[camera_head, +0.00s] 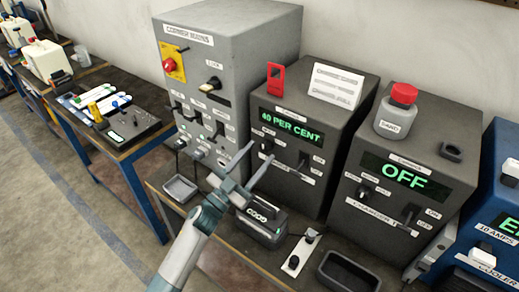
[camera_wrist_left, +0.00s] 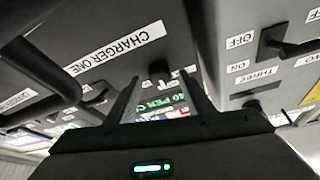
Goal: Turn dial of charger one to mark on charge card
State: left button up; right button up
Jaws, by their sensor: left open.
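Charger one (camera_head: 321,193) is a dark grey box whose green display (camera_head: 290,125) reads "40 PER CENT". Its small dark dial (camera_head: 267,147) is below the display on the left; a switch lever sits to its right. My left gripper (camera_head: 261,151) is open in front of the panel, its fingertips near the dial. In the left wrist view, the dark dial (camera_wrist_left: 160,71) appears between the open fingers, beside the "CHARGER ONE" label (camera_wrist_left: 114,48); contact cannot be told. A white card (camera_head: 336,85) stands on the charger, its writing too small to read. My right gripper is not in view.
A grey mains cabinet (camera_head: 245,50) stands close on the left. A second charger (camera_head: 440,172), showing "OFF", carries a red-capped bottle (camera_head: 398,110). A battery (camera_head: 262,226), white switch strip (camera_head: 299,256) and dark tray (camera_head: 349,272) lie in front.

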pick_arm(q)
jog(key=shift+w+d+r, duration=0.25)
jog(key=shift+w+d, duration=0.2)
jog(key=shift+w, duration=0.05)
jog(key=c, duration=1.1)
jog(key=shift+o, duration=0.2)
